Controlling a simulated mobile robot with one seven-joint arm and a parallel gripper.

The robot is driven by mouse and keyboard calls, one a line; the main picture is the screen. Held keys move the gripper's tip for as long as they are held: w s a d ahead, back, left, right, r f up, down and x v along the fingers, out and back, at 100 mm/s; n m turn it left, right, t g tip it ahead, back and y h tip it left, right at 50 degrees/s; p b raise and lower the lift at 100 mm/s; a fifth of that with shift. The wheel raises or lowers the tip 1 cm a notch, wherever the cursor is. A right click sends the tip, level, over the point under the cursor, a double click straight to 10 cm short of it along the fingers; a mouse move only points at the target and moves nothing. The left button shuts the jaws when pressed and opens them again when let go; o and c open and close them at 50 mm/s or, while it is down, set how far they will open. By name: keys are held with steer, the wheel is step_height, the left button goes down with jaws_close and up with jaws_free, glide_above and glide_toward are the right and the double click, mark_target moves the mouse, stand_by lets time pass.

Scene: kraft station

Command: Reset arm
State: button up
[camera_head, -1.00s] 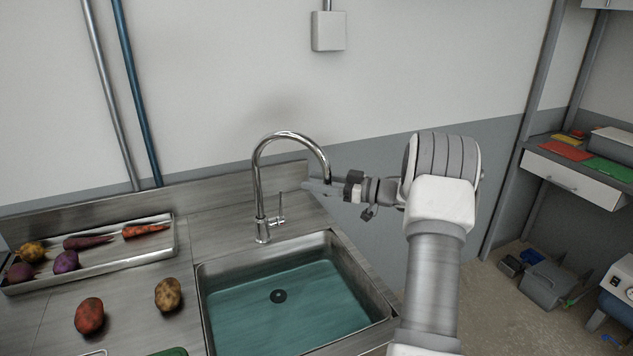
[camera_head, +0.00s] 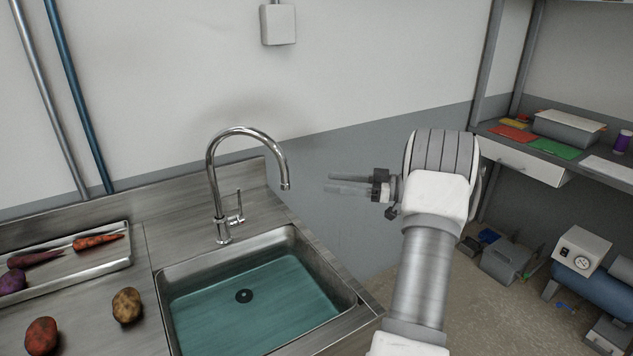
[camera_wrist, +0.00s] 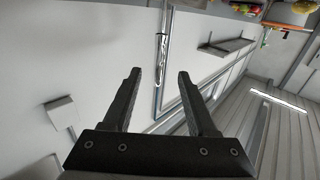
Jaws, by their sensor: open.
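My gripper (camera_head: 347,183) is held in the air to the right of the faucet (camera_head: 248,180), in front of the grey wall, with its fingers pointing left. In the wrist view my gripper (camera_wrist: 160,85) shows two dark fingers spread apart with nothing between them. The wrist view is tilted, and beyond the fingers it shows wall, pipes and a shelf.
The sink (camera_head: 350,296) holds water and sits below the faucet. A brown potato (camera_head: 127,306) and a red potato (camera_head: 42,336) lie on the counter. A metal tray (camera_head: 125,262) holds carrots and a purple vegetable. A workbench with a drawer (camera_head: 522,164) and a blue compressor (camera_head: 583,284) stand at right.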

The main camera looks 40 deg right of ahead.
steer(key=shift+s+d, duration=0.4)
steer(key=shift+s, duration=0.05)
steer(key=shift+w, duration=0.1)
